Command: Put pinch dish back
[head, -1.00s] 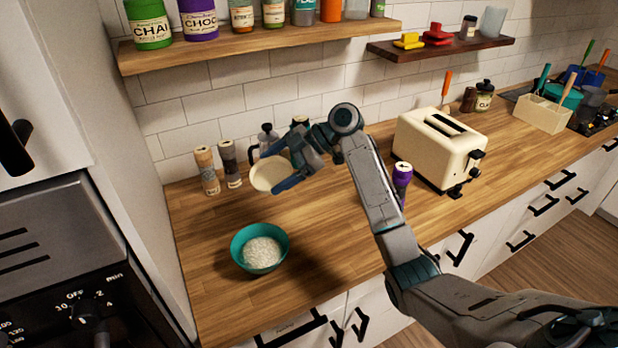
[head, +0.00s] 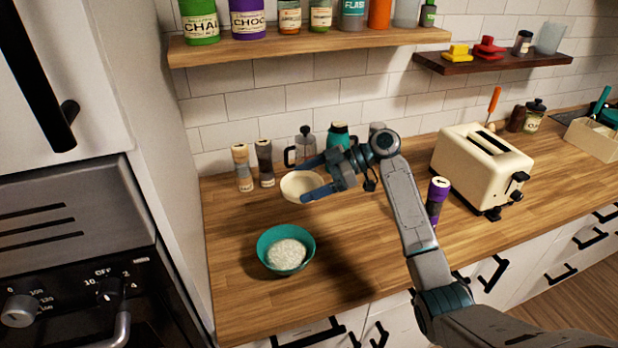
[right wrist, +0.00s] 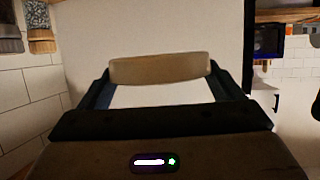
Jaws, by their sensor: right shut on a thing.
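The pinch dish (head: 300,187) is a small cream dish in the head view, at the back left of the wooden counter. My right gripper (head: 316,179) is shut on it, with blue fingers at its right side. In the right wrist view the dish (right wrist: 160,69) spans the space between the two fingertips of my right gripper (right wrist: 162,80). I cannot tell whether the dish touches the counter. My left gripper is not in view.
A teal bowl (head: 286,250) of white grains stands in front of the dish. Two shakers (head: 243,168), a French press (head: 305,146) and a teal-topped container (head: 338,135) stand behind. A purple bottle (head: 436,200) and toaster (head: 480,168) are to the right. A shelf (head: 310,44) hangs above.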

